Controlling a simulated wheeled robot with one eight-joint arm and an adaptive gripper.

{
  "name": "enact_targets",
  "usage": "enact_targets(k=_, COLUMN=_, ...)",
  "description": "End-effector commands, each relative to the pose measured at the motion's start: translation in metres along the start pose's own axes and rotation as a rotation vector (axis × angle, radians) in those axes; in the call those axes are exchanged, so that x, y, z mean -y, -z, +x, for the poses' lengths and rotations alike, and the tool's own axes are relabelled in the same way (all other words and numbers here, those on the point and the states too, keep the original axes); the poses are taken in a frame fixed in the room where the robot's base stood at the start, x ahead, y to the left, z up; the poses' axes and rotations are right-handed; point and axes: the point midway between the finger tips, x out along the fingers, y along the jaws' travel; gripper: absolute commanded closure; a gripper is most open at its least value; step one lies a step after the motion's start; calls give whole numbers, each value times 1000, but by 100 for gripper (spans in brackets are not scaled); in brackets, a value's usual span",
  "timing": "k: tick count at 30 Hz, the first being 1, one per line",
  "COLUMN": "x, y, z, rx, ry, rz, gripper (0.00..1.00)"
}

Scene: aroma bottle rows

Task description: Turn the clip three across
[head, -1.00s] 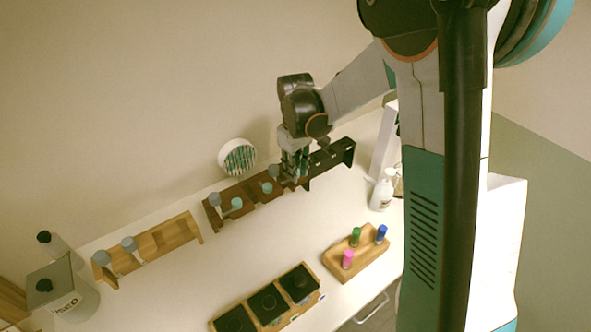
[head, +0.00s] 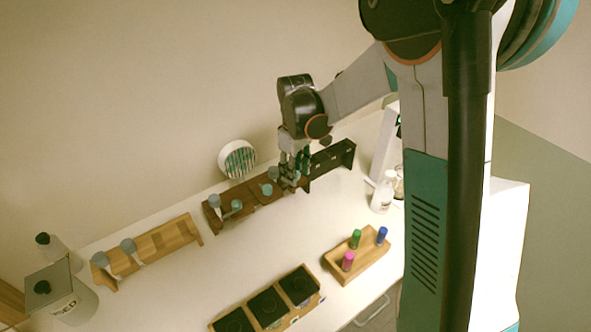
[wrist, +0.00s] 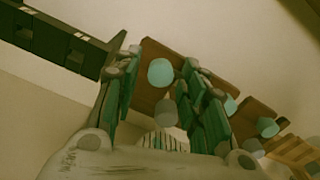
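My gripper (head: 292,180) is at the right part of a dark brown wooden rack (head: 252,196), next to where the black rack begins. In the wrist view my gripper (wrist: 158,100) has its green fingers spread, with a teal cap (wrist: 161,72) and a grey cap (wrist: 165,112) showing in the gap between them. I cannot tell whether a finger touches either cap. Another grey cap (head: 214,200) and teal cap (head: 236,205) stand at the rack's left end. A further teal cap (head: 267,190) stands nearer my gripper. I cannot make out which part is the clip.
A black rack (head: 333,159) adjoins on the right. A light wooden rack (head: 165,240) with grey caps stands left. In front are a wooden holder (head: 372,262) with coloured caps and a tray of black-topped boxes (head: 268,303). A pump bottle (head: 383,192) stands right. The middle counter is clear.

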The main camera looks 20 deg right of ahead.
Motion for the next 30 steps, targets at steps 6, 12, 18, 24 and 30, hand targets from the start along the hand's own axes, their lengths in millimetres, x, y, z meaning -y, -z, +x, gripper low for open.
enact_targets(k=6, x=0, y=0, z=0, rx=1, ry=0, rz=0, gripper=57)
enact_targets(k=12, x=0, y=0, z=-8, rx=1, ry=1, rz=1, gripper=57)
enact_targets(k=18, x=0, y=-1, z=-42, rx=1, ry=1, rz=1, gripper=57)
enact_targets(k=24, x=0, y=0, z=-82, rx=1, ry=1, rz=0, gripper=57)
enact_targets(k=30, x=0, y=0, z=-110, rx=1, ry=0, rz=0, gripper=57)
